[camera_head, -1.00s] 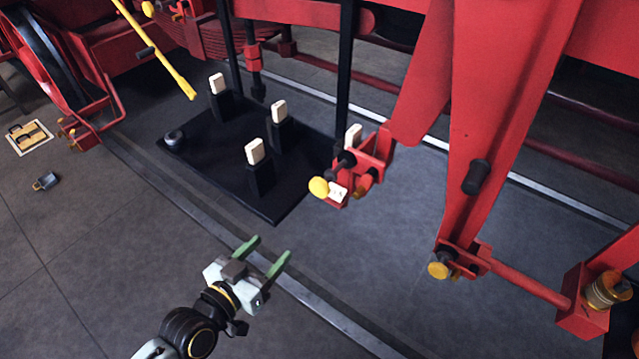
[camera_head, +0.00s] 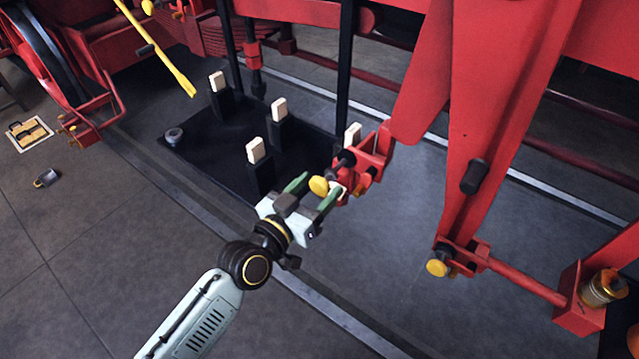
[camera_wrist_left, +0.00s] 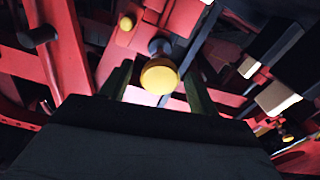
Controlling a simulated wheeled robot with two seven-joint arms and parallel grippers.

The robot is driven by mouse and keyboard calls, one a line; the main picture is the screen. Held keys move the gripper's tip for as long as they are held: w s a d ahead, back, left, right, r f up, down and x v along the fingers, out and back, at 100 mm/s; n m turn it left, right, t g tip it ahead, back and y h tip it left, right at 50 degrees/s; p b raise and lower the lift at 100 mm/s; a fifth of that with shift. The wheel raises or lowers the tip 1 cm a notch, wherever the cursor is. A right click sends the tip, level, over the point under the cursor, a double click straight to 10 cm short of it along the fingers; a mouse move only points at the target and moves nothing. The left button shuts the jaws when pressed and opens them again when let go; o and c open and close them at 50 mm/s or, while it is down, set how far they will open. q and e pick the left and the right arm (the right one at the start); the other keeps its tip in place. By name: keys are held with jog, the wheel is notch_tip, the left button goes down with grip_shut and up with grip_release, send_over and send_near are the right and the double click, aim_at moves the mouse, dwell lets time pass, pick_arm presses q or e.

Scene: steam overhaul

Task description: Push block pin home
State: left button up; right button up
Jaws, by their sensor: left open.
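The block pin (camera_head: 319,185) has a round yellow head and a dark shank. It sits at the red bracket (camera_head: 372,160) at the lower end of a red hanging arm. In the left wrist view the yellow head (camera_wrist_left: 159,76) is between the two green fingers, with the dark shank running into the red bracket behind it. My left gripper (camera_head: 317,187) is open, with its fingertips close to the yellow head. I cannot tell whether a finger touches it. The fingers partly cover the bracket's lower part in the head view. My right gripper is not in view.
A black base plate (camera_head: 205,155) with several dark posts topped by cream blocks (camera_head: 256,150) stands left of the bracket. Another yellow-headed pin (camera_head: 437,268) is on the red linkage at right. A small padlock-like item (camera_head: 46,178) lies on the open floor at left.

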pick_arm(q)
jog(key=shift+w+d, duration=0.4)
jog(key=shift+w, duration=0.15)
